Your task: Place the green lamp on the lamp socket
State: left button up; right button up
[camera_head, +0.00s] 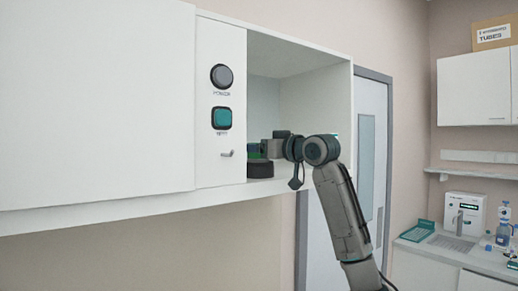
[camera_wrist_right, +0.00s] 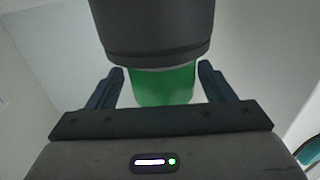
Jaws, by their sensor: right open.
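The green lamp (camera_wrist_right: 163,86) shows between the two fingers of my right gripper (camera_wrist_right: 161,70) in the right wrist view. Its green part meets a dark grey cylinder (camera_wrist_right: 152,30), which may be the lamp socket. The fingers are apart, one on each side of the green part, with gaps visible. In the head view my right gripper (camera_head: 266,149) reaches into an open cabinet bay. There the green part (camera_head: 254,151) is mostly hidden behind it, above the dark cylinder (camera_head: 260,169) on the shelf. My left gripper is not in view.
The open cabinet bay (camera_head: 318,95) has a side wall close to my right arm. A panel left of it carries a round dark button (camera_head: 221,76), a teal square button (camera_head: 221,118) and a small hook (camera_head: 227,154). A counter with equipment (camera_head: 463,214) stands far right.

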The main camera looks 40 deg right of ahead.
jog(key=shift+r, duration=0.15)
jog(key=shift+s, duration=0.2)
jog(key=s+b, duration=0.6)
jog(key=s, duration=0.5)
jog(key=shift+s+d, duration=0.3)
jog(key=shift+d, duration=0.1)
dwell(0.3)
